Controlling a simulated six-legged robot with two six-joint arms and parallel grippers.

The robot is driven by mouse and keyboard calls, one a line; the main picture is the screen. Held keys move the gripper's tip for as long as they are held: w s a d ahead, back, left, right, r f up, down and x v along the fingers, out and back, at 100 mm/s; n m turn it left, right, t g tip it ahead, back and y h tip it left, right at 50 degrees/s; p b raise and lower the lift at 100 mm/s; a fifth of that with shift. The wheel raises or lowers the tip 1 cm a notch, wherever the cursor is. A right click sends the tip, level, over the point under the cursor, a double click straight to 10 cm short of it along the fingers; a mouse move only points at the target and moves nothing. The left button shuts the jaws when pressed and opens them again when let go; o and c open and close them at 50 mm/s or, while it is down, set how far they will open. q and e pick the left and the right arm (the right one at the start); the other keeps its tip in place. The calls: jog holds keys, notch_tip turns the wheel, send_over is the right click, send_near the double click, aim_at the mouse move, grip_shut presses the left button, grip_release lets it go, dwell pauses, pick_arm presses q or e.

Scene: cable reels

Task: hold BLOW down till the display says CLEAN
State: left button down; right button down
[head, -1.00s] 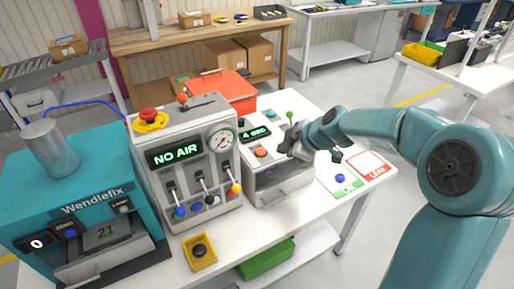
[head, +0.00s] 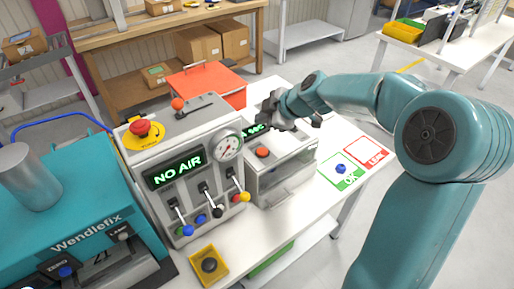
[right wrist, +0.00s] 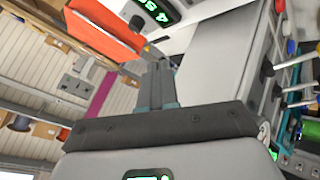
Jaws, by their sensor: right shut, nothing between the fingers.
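The grey air panel (head: 180,135) stands on the white bench, and its green display (head: 174,169) reads NO AIR. Beside it is a small grey box (head: 262,178) with an orange-red button (head: 262,152) on top. That box's small display (head: 256,129) is partly hidden by my right gripper; "SEC" seems to show. A display with a 4 shows in the right wrist view (right wrist: 152,13). I cannot read a BLOW label anywhere. My right gripper (head: 270,112) is shut and empty, behind the button near the display. My left gripper is out of view.
The panel has several coloured levers (head: 204,190), a gauge (head: 227,147) and a red emergency button (head: 141,128). A teal Wendlefix machine (head: 65,215) stands left. An orange case (head: 207,85) is behind. OK (head: 343,171) and LEAK (head: 367,153) mats lie right.

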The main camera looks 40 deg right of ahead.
jog(key=b, duration=0.7)
send_over(265, 153)
notch_tip(265, 153, down, 8)
jog(key=shift+w+f, duration=0.15)
jog(key=shift+d+f, duration=0.1)
jog(key=shift+f, duration=0.25)
dwell(0.3)
